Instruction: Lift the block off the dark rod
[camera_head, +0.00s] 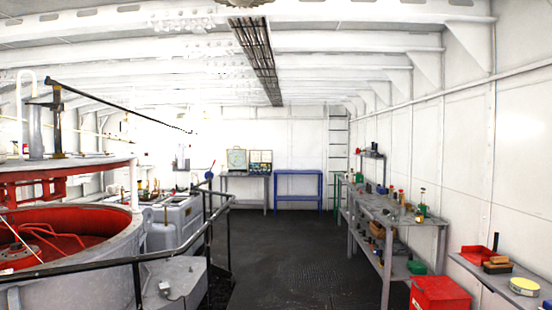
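I cannot make out with certainty a block on a dark rod. On the grey bench (430,225) at the right stand several small items, too small to tell apart; some are upright and dark, one is green. On the nearer grey table (478,272) at the lower right lies a tan block-like piece (498,260) with a dark piece against it. A long dark bar (120,106) slants high across the left side, with no block visible on it. My gripper does not show in this view.
A red box (440,293) stands on the floor below the benches. A dark railing (100,262) bounds the round red-lined pit (60,235) at left. The dark floor (285,245) between is clear, back to a blue table (298,173).

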